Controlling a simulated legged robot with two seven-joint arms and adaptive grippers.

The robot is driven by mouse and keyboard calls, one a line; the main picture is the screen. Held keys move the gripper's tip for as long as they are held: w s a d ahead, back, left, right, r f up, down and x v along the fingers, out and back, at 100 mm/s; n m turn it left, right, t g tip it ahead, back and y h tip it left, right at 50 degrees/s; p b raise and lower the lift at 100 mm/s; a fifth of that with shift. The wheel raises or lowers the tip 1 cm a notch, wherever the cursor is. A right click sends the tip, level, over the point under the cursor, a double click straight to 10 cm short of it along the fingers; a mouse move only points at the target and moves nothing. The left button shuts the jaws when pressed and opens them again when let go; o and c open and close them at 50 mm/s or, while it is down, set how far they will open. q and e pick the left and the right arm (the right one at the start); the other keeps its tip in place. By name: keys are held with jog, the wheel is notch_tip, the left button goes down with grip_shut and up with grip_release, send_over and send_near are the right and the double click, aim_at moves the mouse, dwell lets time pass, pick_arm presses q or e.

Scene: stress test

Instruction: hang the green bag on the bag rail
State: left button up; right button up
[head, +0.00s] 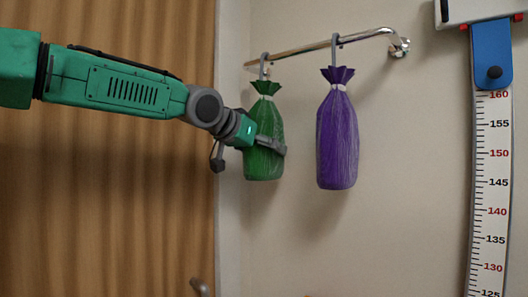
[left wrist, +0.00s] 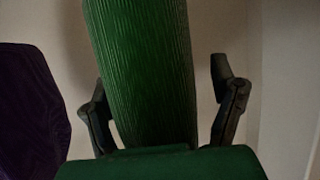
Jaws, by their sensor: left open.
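The green bag (head: 267,120) hangs upright at the left end of the bag rail (head: 310,47). A grey hook at its top loops over the rail. My left gripper (head: 272,147) is around the lower half of the bag. In the left wrist view, the green bag (left wrist: 148,70) stands between the two open fingers of the gripper (left wrist: 160,108), with a gap beside the right finger. The left finger is close to the bag; I cannot tell if it touches. My right gripper is not in view.
A purple bag (head: 338,130) hangs on the rail to the right of the green one, and its dark edge (left wrist: 30,110) shows in the left wrist view. A measuring scale (head: 491,180) is on the right wall. A wooden door (head: 110,200) is at the left.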

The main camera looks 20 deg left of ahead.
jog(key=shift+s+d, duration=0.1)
pick_arm(q)
jog(key=v, duration=1.1)
jog(key=shift+s+a, duration=0.25)
jog(key=shift+s, duration=0.05)
